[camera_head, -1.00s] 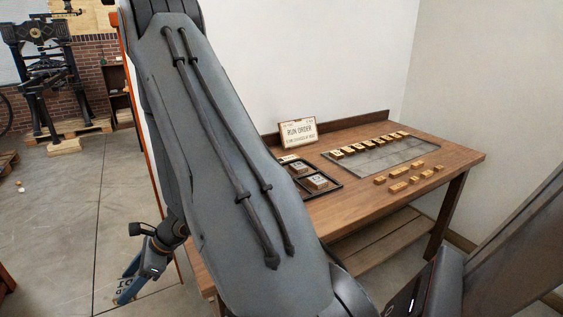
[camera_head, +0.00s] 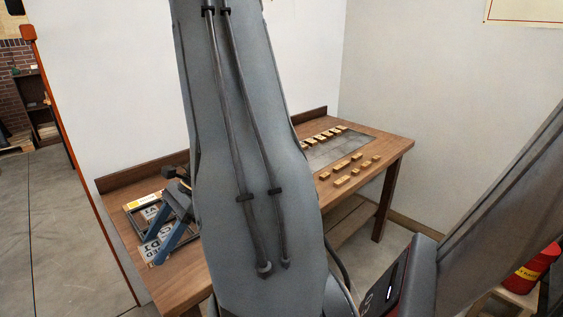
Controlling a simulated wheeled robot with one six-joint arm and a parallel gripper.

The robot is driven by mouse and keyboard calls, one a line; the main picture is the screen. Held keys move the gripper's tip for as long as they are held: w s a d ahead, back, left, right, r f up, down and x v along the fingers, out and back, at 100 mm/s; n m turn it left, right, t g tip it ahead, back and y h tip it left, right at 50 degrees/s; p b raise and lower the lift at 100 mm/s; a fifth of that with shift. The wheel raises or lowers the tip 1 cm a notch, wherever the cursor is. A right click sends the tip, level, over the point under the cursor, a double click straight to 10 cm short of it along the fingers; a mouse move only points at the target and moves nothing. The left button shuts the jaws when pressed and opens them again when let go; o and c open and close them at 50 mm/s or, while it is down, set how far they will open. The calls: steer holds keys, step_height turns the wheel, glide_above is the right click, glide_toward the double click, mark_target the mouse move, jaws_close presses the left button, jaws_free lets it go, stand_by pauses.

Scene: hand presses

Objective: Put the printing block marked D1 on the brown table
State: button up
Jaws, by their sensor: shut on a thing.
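The brown table (camera_head: 385,148) runs along the wall behind my arm. My gripper (camera_head: 168,246), with blue fingers, is at the table's left end, pointing down over or close to the top. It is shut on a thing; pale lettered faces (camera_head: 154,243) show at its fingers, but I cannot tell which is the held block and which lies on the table. The mark D1 cannot be read. My arm link hides the middle of the table.
A dark-framed tray (camera_head: 131,222) with pale pieces lies by my gripper. Several small wooden blocks (camera_head: 345,180) and a grey slab (camera_head: 340,150) are at the table's right. A red extinguisher (camera_head: 535,268) stands at the far right.

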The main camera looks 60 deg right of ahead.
steer(key=shift+s+d+r, duration=0.4)
steer(key=shift+s+d, duration=0.05)
steer(key=shift+s, duration=0.1)
steer(key=shift+f+p, duration=0.85)
steer(key=shift+f, duration=4.2)
steer(key=shift+f, duration=0.15)
steer(key=o, duration=1.1)
